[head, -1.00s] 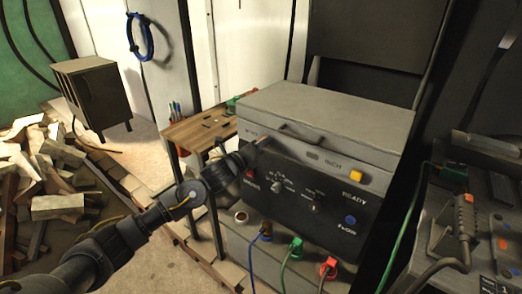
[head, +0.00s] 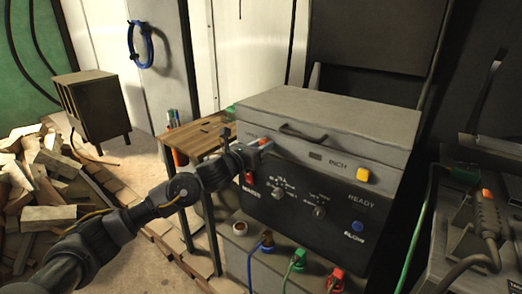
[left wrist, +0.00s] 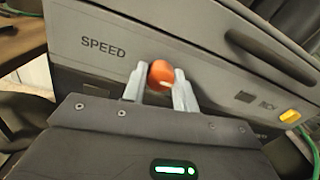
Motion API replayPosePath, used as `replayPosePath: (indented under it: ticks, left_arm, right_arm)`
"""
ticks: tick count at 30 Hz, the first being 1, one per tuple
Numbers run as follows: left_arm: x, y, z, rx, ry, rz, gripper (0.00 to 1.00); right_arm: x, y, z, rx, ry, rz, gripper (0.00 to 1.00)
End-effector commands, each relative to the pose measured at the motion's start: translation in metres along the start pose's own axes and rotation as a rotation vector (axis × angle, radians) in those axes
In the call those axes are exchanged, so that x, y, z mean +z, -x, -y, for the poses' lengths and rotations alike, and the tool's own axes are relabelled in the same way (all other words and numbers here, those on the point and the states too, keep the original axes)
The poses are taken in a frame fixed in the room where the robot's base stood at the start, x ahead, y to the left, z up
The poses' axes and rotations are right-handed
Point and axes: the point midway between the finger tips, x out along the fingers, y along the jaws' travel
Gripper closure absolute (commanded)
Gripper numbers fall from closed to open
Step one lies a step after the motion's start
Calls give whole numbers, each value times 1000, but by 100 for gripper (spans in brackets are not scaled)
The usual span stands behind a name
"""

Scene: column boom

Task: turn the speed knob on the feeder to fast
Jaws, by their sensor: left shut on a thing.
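The feeder (head: 325,111) is a grey box with a lid and handle, standing above a black panel. In the left wrist view, a round orange-red knob (left wrist: 160,75) sits on the feeder's grey front, just right of the word SPEED. My left gripper (head: 264,146) reaches the upper left of that front. Its two pale fingers stand on either side of the knob and are shut on it. In the head view the gripper mostly hides the knob. No fast or slow marks can be read. My right gripper is not in view.
A yellow button (head: 362,174) is to the right on the same front. The black panel (head: 300,225) below has small knobs, and cables plug in beneath it. A wooden table (head: 196,136) stands left. A machine with a corded torch (head: 489,220) stands close on the right.

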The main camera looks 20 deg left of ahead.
Motion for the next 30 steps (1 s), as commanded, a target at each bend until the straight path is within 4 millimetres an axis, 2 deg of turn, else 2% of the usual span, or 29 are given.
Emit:
replayPosePath:
  ticks: [15, 16, 20, 30]
  left_arm:
    - [-2, 0, 0, 0, -18, -6, 94]
    - [-2, 0, 0, 0, -18, -5, 68]
    - [-2, 0, 0, 0, -17, -4, 50]
    - [-1, 3, 0, 1, -16, -2, 50]
  right_arm:
    - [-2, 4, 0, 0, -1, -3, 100]
    - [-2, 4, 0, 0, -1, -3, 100]
    - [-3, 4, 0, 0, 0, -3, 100]
    - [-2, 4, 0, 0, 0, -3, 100]
